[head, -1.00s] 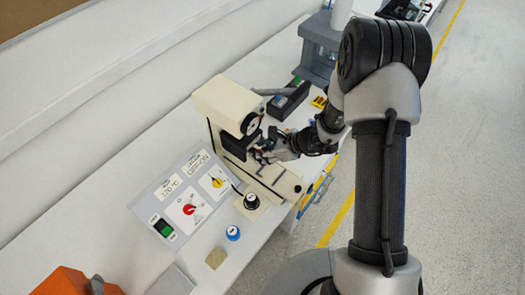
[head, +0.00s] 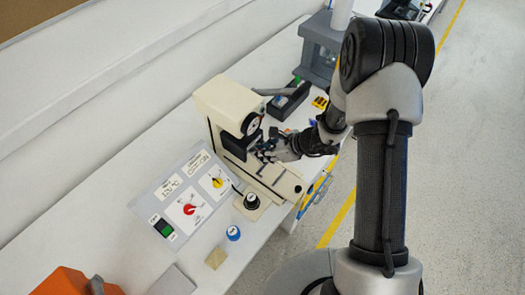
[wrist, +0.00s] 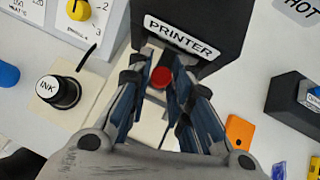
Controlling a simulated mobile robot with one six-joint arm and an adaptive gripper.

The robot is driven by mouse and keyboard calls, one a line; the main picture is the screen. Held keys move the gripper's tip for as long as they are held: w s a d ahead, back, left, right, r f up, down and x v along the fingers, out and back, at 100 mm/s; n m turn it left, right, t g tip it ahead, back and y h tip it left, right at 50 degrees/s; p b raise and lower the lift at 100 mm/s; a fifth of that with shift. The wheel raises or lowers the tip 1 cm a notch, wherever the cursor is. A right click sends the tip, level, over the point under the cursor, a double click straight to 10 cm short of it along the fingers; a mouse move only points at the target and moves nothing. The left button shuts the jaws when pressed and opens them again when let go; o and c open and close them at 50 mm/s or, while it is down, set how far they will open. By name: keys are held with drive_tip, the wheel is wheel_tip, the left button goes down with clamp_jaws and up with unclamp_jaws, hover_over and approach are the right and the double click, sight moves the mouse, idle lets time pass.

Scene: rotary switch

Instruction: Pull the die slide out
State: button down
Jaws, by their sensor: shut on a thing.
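The cream printer (head: 226,100) stands on the bench, with its base (head: 273,180) stretching toward the front edge. In the wrist view its black head reads PRINTER (wrist: 181,36). My gripper (head: 266,150) is at the front of the printer, below the head. In the wrist view my gripper (wrist: 161,80) is shut on a red knob (wrist: 161,77), which I take to be the die slide's handle. The slide's body is mostly hidden by my fingers and the printer head, so I cannot tell how far out it sits.
A black-capped ink pot (head: 251,202) stands left of the printer base. A control panel (head: 186,196), a blue cap (head: 233,233) and a tan block (head: 216,258) lie nearer. The floor aisle right of the bench is clear.

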drive_tip(key=s+d, duration=0.2)
drive_tip(key=d, duration=0.1)
drive_tip(key=s+d+b, duration=0.1)
drive_tip(key=s+d, duration=0.2)
drive_tip(key=s+d+b, duration=0.1)
drive_tip(key=s+d, duration=0.1)
drive_tip(key=d, duration=0.2)
drive_tip(key=shift+s+d, duration=0.1)
drive_tip(key=shift+s, duration=0.1)
drive_tip(key=c, duration=1.9)
unclamp_jaws()
drive_tip(key=shift+o, duration=1.2)
drive_tip(key=shift+s+d, duration=0.1)
drive_tip(key=shift+d, duration=0.05)
drive_tip(key=shift+o, duration=0.9)
drive_tip(key=shift+a, duration=0.2)
drive_tip(key=shift+r, duration=0.1)
